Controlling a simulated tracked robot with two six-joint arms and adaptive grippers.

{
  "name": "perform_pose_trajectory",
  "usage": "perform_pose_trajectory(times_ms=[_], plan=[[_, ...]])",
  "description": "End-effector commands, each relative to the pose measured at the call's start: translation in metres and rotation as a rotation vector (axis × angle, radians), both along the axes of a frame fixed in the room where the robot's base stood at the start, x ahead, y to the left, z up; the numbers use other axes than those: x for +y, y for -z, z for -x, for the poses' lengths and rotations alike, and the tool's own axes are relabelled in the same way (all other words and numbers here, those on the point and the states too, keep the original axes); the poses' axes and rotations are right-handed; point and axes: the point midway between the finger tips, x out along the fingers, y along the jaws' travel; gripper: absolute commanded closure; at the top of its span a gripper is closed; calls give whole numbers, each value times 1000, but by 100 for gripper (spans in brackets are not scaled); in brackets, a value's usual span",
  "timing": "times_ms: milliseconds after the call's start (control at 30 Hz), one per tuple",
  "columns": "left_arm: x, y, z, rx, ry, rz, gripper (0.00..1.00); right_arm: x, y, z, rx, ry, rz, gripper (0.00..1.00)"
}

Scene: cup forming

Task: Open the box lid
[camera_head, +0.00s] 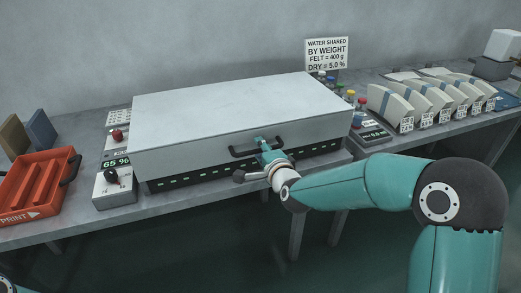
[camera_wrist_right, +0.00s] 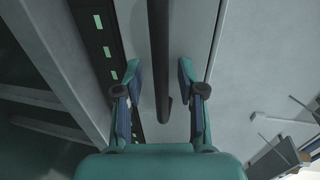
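The large pale grey box (camera_head: 225,115) stands on the table with its lid (camera_head: 230,95) down. A black bar handle (camera_head: 240,153) is on its front. In the right wrist view the handle (camera_wrist_right: 158,45) runs between the fingers of my right gripper (camera_wrist_right: 159,70), with a visible gap on each side. My left gripper is not in view.
An orange tray (camera_head: 38,190) and a small control box with a black knob (camera_head: 115,188) stand left of the box. A sign (camera_head: 327,53) is behind.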

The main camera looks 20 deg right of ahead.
Motion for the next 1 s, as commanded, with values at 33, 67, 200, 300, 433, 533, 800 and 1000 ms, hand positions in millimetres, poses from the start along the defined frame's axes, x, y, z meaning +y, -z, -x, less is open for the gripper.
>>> perform_pose_trajectory(times_ms=[33, 67, 200, 300, 433, 533, 800, 1000], plan=[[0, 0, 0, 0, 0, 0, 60, 0, 0, 0, 0, 0, 0, 61], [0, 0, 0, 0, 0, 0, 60, 0, 0, 0, 0, 0, 0, 61], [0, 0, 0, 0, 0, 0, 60, 0, 0, 0, 0, 0, 0, 61], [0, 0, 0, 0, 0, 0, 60, 0, 0, 0, 0, 0, 0, 77], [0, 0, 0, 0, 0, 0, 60, 0, 0, 0, 0, 1, 0, 99], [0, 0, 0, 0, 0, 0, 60, -1, 0, 0, 1, 1, 0, 100], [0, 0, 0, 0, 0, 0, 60, 2, 1, 1, 4, 0, -1, 100], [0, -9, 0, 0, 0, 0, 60, 0, -10, 6, 20, -1, 0, 100]])
